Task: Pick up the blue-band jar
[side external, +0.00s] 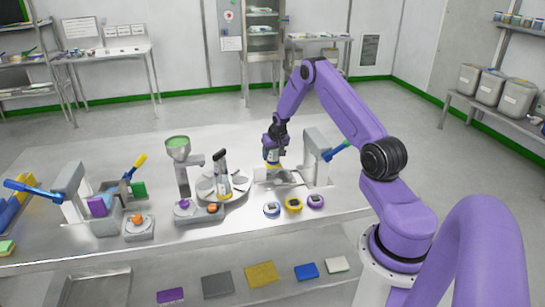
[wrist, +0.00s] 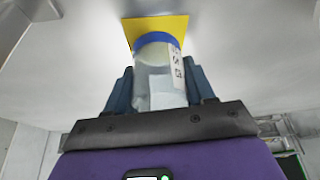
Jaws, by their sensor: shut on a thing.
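In the side view the jar is too small and hidden to make out clearly.
The grey stand (side external: 317,155) is close to my gripper's right. A round turntable (side external: 207,190) and a funnel device (side external: 179,150) stand to the left. Blue, yellow and purple-rimmed round pieces (side external: 293,205) lie in front. Coloured pads (side external: 262,274) are on the lower shelf.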

